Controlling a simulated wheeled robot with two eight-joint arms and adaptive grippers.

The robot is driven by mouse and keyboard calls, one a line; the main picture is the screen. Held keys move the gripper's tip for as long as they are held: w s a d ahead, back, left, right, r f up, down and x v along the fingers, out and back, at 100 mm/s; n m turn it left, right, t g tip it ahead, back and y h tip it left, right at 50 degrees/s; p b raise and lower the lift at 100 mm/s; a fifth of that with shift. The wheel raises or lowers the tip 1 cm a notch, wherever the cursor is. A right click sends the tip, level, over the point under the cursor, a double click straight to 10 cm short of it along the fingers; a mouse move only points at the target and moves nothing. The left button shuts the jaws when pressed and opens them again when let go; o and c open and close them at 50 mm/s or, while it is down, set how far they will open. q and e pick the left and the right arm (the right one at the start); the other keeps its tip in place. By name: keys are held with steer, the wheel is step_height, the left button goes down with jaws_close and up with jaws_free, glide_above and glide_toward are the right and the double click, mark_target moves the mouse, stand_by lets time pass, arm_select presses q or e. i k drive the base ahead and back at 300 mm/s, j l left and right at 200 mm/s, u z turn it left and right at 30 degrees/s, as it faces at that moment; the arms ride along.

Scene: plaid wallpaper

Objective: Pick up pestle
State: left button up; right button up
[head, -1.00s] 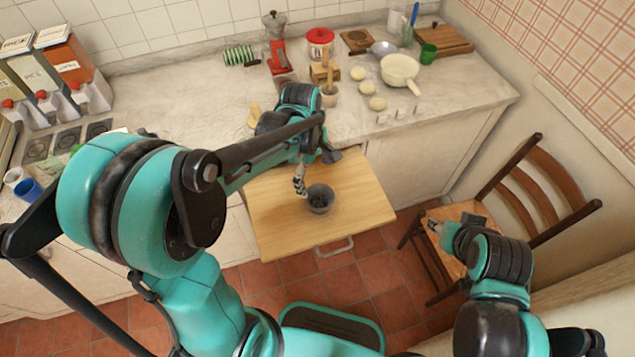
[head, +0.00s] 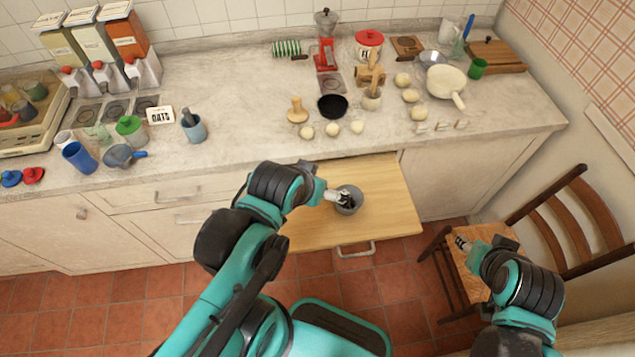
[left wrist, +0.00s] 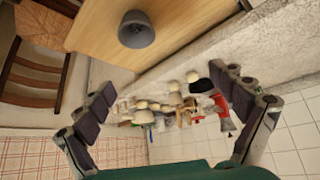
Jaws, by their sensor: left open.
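Two pestle-like things stand on the counter in the head view. A dark pestle (head: 188,117) stands in a blue-grey cup (head: 194,132) at the left. My left gripper (head: 338,196) is over the bowl in the head view. In the left wrist view my left gripper (left wrist: 165,82) is open, with nothing between its fingers. My right gripper (head: 463,243) is above the chair seat, its jaws too small to judge.
The board (head: 390,205) juts out from the counter (head: 240,90). A black bowl (head: 332,106), a wooden stamp-like thing (head: 297,112) and several pale round pieces lie behind it. A green-lidded jar (head: 130,130) and blue cup (head: 78,157) stand left. A chair (head: 545,235) is at the right.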

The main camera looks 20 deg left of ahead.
mark_target(185, 112)
steer(key=u, duration=1.8)
steer(key=l+z, duration=0.1)
steer(key=z, duration=0.3)
steer(key=i+z, duration=0.1)
steer(key=z, duration=0.3)
steer(key=i+l+z, duration=0.1)
steer(key=z, duration=0.25)
steer(key=u, duration=1.35)
steer(key=i+j+u, duration=0.1)
steer(key=u, duration=0.4)
steer(key=i+j+u, duration=0.15)
steer(key=u, duration=0.35)
steer(key=j, duration=0.1)
